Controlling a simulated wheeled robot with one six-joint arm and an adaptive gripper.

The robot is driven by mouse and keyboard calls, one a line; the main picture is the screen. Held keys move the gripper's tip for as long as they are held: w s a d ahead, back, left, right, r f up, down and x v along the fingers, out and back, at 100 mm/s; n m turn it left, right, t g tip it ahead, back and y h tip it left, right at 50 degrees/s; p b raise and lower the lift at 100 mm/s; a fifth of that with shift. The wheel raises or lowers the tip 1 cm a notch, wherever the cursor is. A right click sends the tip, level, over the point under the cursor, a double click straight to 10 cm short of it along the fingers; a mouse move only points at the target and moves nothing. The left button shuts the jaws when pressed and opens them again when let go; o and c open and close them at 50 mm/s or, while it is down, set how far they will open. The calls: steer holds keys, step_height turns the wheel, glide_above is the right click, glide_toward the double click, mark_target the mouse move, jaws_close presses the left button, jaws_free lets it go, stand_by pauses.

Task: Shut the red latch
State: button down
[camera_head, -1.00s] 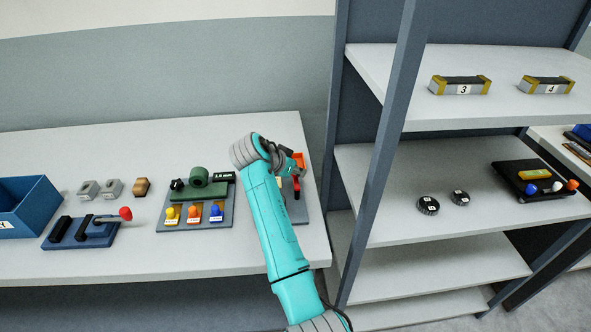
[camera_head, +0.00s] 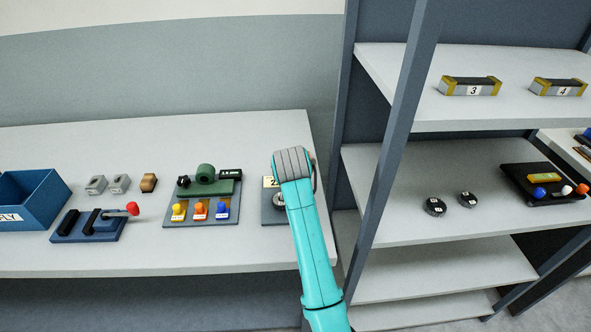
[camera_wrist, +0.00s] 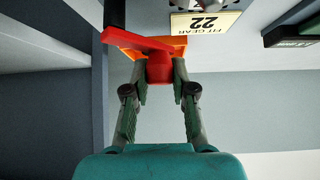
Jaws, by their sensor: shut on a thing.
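In the wrist view, the red latch (camera_wrist: 140,42) has a bar slanting to the left and a block end between my fingertips. An orange part (camera_wrist: 178,42) sits right behind it. My gripper (camera_wrist: 160,74) is shut on the red block, with a finger on each side. In the head view my arm covers the gripper and the latch. Only the left part of the grey board (camera_head: 268,214) there shows beside my arm. A label reading "FIT GEAR 22" (camera_wrist: 205,22) is close to the latch in the wrist view.
On the table (camera_head: 150,258), left of my arm, stand a board with a green fixture (camera_head: 206,186) and coloured knobs, a blue base with a red-knobbed lever (camera_head: 132,208), and a blue bin (camera_head: 45,205). A shelf unit's post (camera_head: 390,150) rises close on the right.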

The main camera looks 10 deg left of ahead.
steer(key=n+y, duration=0.1)
steer(key=s+n+g+y, duration=0.1)
steer(key=n, duration=0.1)
steer(key=n+y, duration=0.1)
steer(key=shift+s+a+n, duration=0.25)
steer(key=shift+s+n, duration=0.05)
steer(key=n+g+y, duration=0.1)
steer(key=n, duration=0.1)
steer(key=s+n+g+y, duration=0.2)
steer(key=n, duration=0.1)
steer(key=shift+s+n+g, duration=0.1)
steer(key=shift+n+g, duration=0.2)
steer(key=shift+g, duration=0.1)
steer(key=shift+s, duration=0.1)
steer(key=shift+f, duration=0.1)
steer(key=c, duration=1)
jaws_free()
steer(key=shift+o, duration=0.3)
step_height(320, 180, up, 10)
